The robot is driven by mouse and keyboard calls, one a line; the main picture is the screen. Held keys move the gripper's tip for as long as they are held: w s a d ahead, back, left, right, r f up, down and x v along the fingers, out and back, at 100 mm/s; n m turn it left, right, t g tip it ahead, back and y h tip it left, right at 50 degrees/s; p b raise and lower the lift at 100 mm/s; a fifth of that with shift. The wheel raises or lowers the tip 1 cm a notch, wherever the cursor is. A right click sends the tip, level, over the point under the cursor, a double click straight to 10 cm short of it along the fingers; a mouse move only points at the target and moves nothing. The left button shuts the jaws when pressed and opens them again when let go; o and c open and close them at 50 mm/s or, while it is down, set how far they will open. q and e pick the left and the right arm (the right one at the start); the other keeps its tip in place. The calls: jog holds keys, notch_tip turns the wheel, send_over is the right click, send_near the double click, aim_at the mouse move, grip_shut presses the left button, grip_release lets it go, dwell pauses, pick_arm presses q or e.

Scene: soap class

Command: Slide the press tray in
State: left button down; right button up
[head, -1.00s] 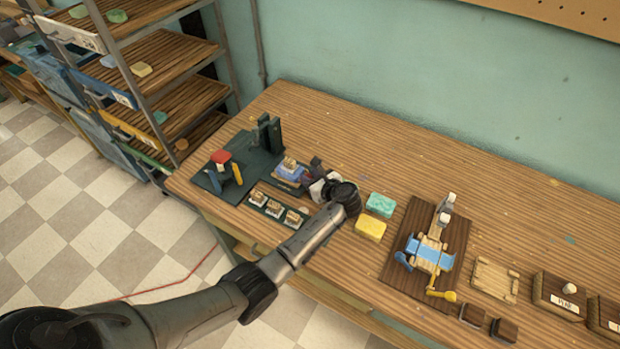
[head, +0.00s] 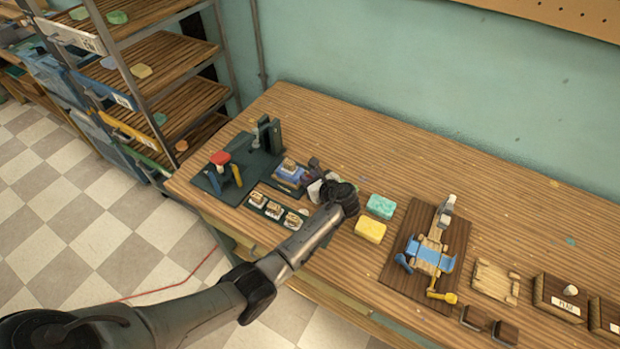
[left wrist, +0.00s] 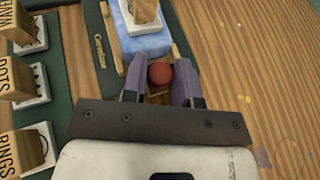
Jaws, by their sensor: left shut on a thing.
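The press tray (left wrist: 121,62) is a small wooden-railed tray with a red ball knob (left wrist: 159,73) at its near end. It carries a blue soap block (left wrist: 146,43) with a stamp (left wrist: 143,14) standing on top. In the head view the blue soap (head: 287,174) sits on the dark green base, in front of the upright press frame (head: 269,136) and a little to its right. My left gripper (head: 309,174) is at the tray's right end. Its purple fingers (left wrist: 160,88) are closed around the red knob. My right gripper is not in view.
A row of stamps (head: 278,211) stands on a green strip along the front edge. Green (head: 380,206) and yellow (head: 370,230) soaps lie right of my gripper. A wooden board (head: 412,270) with a blue-topped device is further right. The table behind is clear.

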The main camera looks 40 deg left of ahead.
aim_at(295, 170)
pick_arm(q)
jog(key=shift+s+a+r+p, duration=0.1)
jog(key=shift+a+r+p, duration=0.05)
jog(key=shift+a+p, duration=0.2)
jog(key=a+p, duration=0.3)
jog(key=shift+s+a+r, duration=0.25)
jog(key=shift+s+a, duration=0.1)
jog(key=shift+s, duration=0.05)
jog(key=a+p, duration=0.1)
jog(key=a, duration=0.4)
jog(key=s+a+p, duration=0.1)
jog(key=a, duration=0.1)
jog(key=shift+a+f+p, duration=0.15)
jog(key=shift+f+p, duration=0.1)
jog(key=shift+p, duration=0.1)
jog(key=shift+a+f, duration=0.1)
jog(key=shift+a, duration=0.1)
jog(key=shift+s+f, duration=0.1)
jog(key=c, duration=1.2)
grip_release()
jog(key=shift+a, duration=0.1)
